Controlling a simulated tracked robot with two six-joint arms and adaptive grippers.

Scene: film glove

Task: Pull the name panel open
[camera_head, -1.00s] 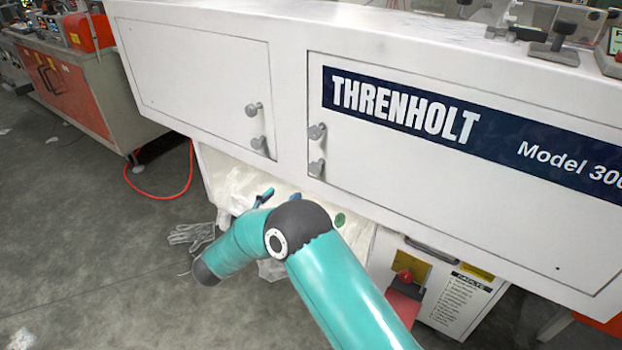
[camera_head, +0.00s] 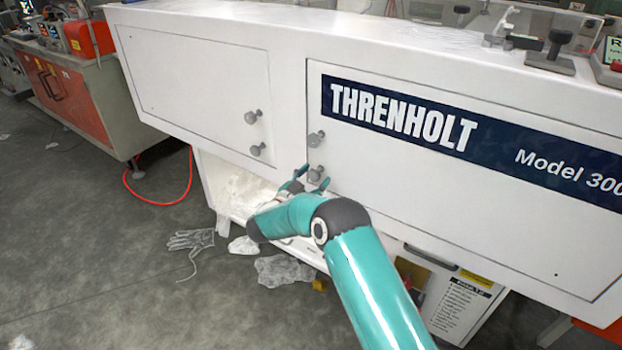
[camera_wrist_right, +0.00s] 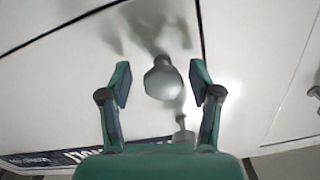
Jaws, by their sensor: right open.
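The name panel (camera_head: 440,185) is a white door with a dark blue THRENHOLT strip (camera_head: 405,115), and it sits closed in the machine's front. It has two grey knobs at its left edge, an upper one (camera_head: 316,139) and a lower one (camera_head: 316,174). My right gripper (camera_head: 309,180) is at the lower knob, open. In the right wrist view its fingers (camera_wrist_right: 160,82) stand on both sides of the lower knob (camera_wrist_right: 163,80), with gaps visible. The upper knob (camera_wrist_right: 184,136) shows beyond it. My left gripper is not in view.
A plain white panel (camera_head: 195,85) with two knobs is to the left. Below is an open bay (camera_head: 240,190) with crumpled white material. A grey glove (camera_head: 190,240) and clear film (camera_head: 285,270) lie on the floor. An orange cabinet (camera_head: 70,90) stands at the far left.

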